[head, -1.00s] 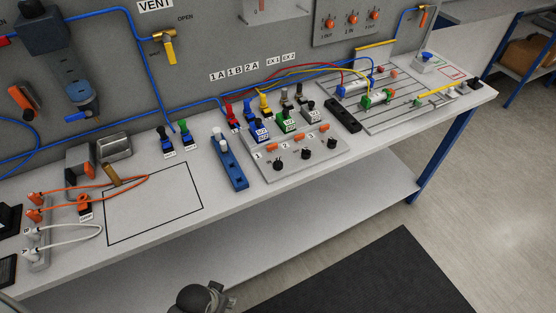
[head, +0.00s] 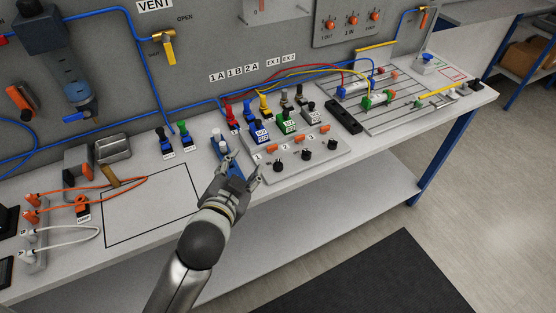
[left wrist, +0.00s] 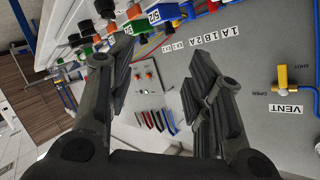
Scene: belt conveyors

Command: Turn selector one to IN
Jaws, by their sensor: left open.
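Selector one is taken as the black knob (head: 278,165) by the numeral 1, at the left end of the front row on the grey sloped valve block (head: 340,151). It appears to show at the top of the left wrist view (left wrist: 106,6). Its pointing direction and marks are too small to read. My left gripper (head: 246,166) is open and empty, just left of the knob and apart from it. Its spread fingers (left wrist: 160,85) show in the left wrist view with nothing between them. My right gripper is not in view.
Two more black knobs, the middle one (head: 306,155) and the right one (head: 332,144), continue the row. Orange pieces and coloured valves stand behind. A blue strip with a white top (head: 217,134) is partly behind my gripper. A wall panel (head: 347,31) has several orange knobs. The outlined bench area is clear.

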